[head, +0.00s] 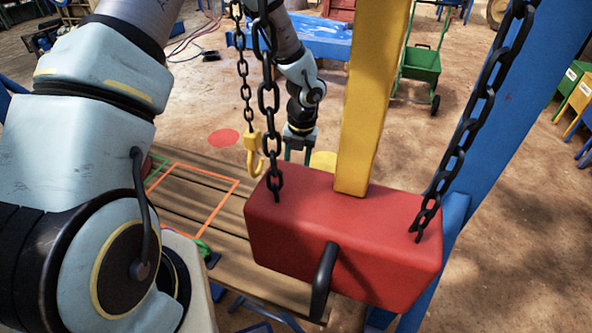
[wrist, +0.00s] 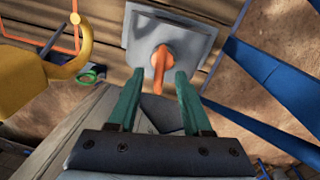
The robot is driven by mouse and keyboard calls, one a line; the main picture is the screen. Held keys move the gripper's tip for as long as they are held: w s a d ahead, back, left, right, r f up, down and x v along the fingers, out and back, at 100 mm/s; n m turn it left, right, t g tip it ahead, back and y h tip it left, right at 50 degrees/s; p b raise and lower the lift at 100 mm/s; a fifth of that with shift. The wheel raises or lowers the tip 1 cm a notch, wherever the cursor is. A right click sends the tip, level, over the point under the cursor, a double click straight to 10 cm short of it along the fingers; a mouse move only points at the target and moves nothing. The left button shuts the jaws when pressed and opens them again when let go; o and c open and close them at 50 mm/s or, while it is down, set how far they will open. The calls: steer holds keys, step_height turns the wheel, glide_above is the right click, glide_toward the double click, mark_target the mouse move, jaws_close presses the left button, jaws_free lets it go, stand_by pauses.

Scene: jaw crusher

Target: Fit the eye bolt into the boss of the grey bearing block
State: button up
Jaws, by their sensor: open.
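The grey bearing block (wrist: 190,43) is at the top middle of the wrist view, with a rounded boss on its face. An orange part (wrist: 161,72), apparently the eye bolt, stands at the boss and reaches back between my fingers. I cannot tell how deep it sits in the boss. My gripper (wrist: 160,74) is open, its two green fingers on either side of the orange part with gaps visible. In the head view my gripper (head: 297,153) shows behind the red block, which hides its fingertips, the bearing block and the bolt.
A red block (head: 340,240) hangs on black chains in front of my gripper, with a yellow post (head: 372,90) above it. A yellow hook (head: 253,155) hangs close left of my gripper. A wooden table (head: 235,275) lies below, with a green ring (wrist: 92,73).

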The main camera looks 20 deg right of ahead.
step_height(320, 180, up, 9)
steer(key=b, duration=0.1)
steer(key=shift+s+d, duration=0.2)
steer(key=shift+d, duration=0.15)
steer(key=shift+f, duration=0.1)
